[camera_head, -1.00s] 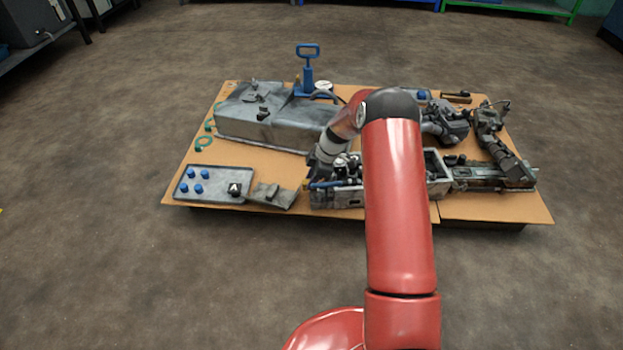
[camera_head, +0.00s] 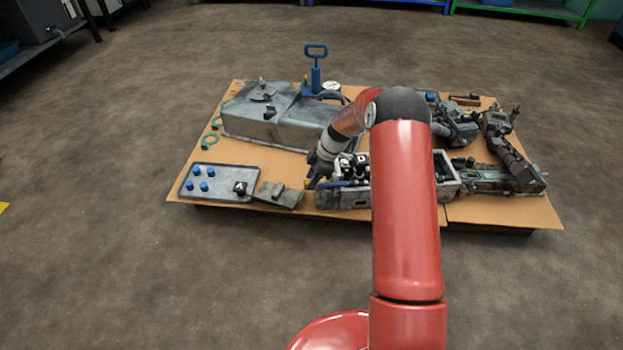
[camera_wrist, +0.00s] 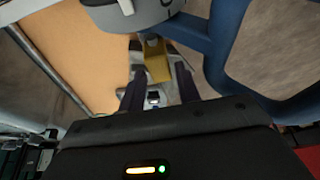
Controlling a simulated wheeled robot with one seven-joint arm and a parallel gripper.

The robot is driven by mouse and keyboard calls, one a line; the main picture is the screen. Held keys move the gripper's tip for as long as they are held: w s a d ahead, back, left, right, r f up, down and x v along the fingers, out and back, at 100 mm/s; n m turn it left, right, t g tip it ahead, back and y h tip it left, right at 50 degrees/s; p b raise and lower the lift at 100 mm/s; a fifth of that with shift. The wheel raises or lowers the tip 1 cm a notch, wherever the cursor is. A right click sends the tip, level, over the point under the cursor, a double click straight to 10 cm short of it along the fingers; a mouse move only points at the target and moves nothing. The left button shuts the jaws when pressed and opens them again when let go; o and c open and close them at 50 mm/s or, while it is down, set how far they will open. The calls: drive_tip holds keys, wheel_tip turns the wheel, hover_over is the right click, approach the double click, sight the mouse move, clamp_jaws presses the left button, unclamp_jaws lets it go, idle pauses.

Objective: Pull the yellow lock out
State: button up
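The yellow lock (camera_wrist: 157,62) shows in the wrist view as a small yellow block beside a blue bar (camera_wrist: 222,45). My gripper (camera_wrist: 160,72) is open, with one dark finger on each side of the lock. Small gaps seem to show between the fingers and the lock, and I cannot tell whether either finger touches it. In the head view, my gripper (camera_head: 317,172) is at the left end of the grey metal housing (camera_head: 343,198). The lock is a tiny yellow spot (camera_head: 307,183) there, partly hidden by the gripper.
A grey tray with blue caps (camera_head: 217,169) and a flat grey part (camera_head: 278,195) lie left of the housing. A large grey tank (camera_head: 275,120) and a blue-handled pump (camera_head: 316,75) stand behind. Other metal parts (camera_head: 490,178) lie at the right.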

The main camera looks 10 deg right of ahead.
drive_tip(key=v, duration=0.7)
drive_tip(key=shift+p, duration=0.35)
